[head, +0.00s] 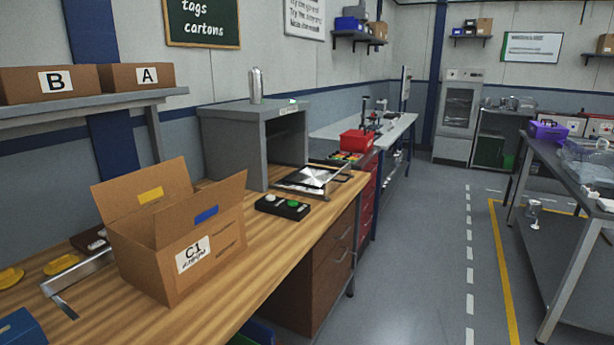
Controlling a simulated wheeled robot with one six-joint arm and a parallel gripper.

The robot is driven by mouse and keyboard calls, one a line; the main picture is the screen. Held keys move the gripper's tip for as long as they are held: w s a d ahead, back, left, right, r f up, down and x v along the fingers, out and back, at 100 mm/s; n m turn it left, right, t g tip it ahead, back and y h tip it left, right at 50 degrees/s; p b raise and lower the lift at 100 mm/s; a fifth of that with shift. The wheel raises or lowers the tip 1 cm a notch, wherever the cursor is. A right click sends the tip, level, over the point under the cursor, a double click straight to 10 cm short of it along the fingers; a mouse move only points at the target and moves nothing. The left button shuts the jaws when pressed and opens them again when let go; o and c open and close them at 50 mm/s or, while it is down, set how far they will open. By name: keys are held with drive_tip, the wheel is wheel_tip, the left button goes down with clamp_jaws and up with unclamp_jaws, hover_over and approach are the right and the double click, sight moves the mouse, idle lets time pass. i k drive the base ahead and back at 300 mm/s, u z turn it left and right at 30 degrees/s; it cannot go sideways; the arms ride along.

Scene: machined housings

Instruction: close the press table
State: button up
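The grey press housing (218,140) stands on the wooden workbench, its open front facing right. The press table (337,182), a dark flat slide with a metal front bar, sticks out of this opening to the right. A shiny metal plate-like part (308,177) lies on it. A black control box (283,207) with a white and a green button sits on the bench in front of the press. The inside of the housing is mostly hidden by its side wall. My gripper is not in view.
An open carton marked C1 (172,240) stands on the near bench, left of the control box. A metal bracket-like thing (78,279) lies left of it. A red bin (357,140) stands beyond the press. The floor aisle (420,250) to the right is clear.

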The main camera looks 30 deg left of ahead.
sight(315, 180)
drive_tip(key=u, duration=0.6)
drive_tip(key=i, duration=0.9)
drive_tip(key=u, duration=0.65)
drive_tip(key=k, duration=0.4)
drive_tip(key=z, duration=0.8)
drive_tip(key=i, duration=1.45)
drive_tip(key=u, duration=0.35)
